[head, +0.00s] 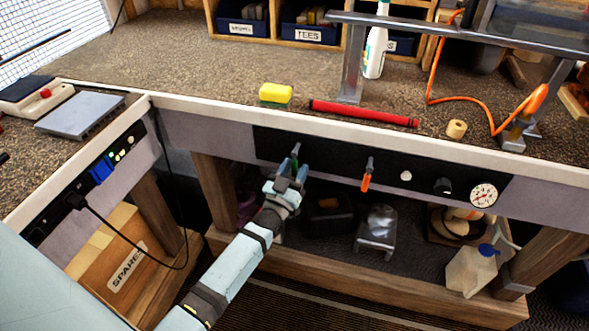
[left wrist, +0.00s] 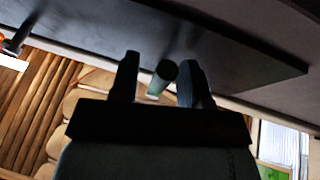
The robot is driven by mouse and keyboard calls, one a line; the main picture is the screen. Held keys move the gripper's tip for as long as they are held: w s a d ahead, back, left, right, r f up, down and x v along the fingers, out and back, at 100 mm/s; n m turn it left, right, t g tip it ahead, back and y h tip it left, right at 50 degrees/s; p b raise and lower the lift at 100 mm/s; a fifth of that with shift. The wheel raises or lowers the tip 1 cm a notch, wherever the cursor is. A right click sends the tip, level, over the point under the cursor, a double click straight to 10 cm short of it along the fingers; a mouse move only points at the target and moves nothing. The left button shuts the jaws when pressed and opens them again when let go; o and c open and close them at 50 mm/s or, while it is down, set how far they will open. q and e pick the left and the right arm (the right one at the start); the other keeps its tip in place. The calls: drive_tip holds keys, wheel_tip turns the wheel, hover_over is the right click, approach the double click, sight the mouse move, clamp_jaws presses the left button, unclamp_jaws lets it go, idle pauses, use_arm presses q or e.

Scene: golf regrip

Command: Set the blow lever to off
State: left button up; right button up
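Two levers sit on the black control panel (head: 330,158) under the bench's front edge. One has a green handle (head: 295,151), the other an orange handle (head: 366,180) that hangs down to its right. I cannot read labels telling which is the blow lever. My left gripper (head: 292,168) is at the green-handled lever. In the left wrist view the green handle (left wrist: 163,75) lies between the two open fingers of the gripper (left wrist: 158,82), closer to the right finger, with a gap on the left. My right gripper is not in view.
A white button (head: 406,176), a black knob (head: 443,186) and a dial gauge (head: 484,195) continue the panel to the right. A sponge (head: 276,94) and a red grip (head: 362,113) lie on the bench top (head: 200,60). Shelf items stand below.

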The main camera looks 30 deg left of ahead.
use_arm(q)
drive_tip(key=v, duration=1.3)
drive_tip(key=shift+s, duration=0.4)
drive_tip(key=shift+f, duration=0.1)
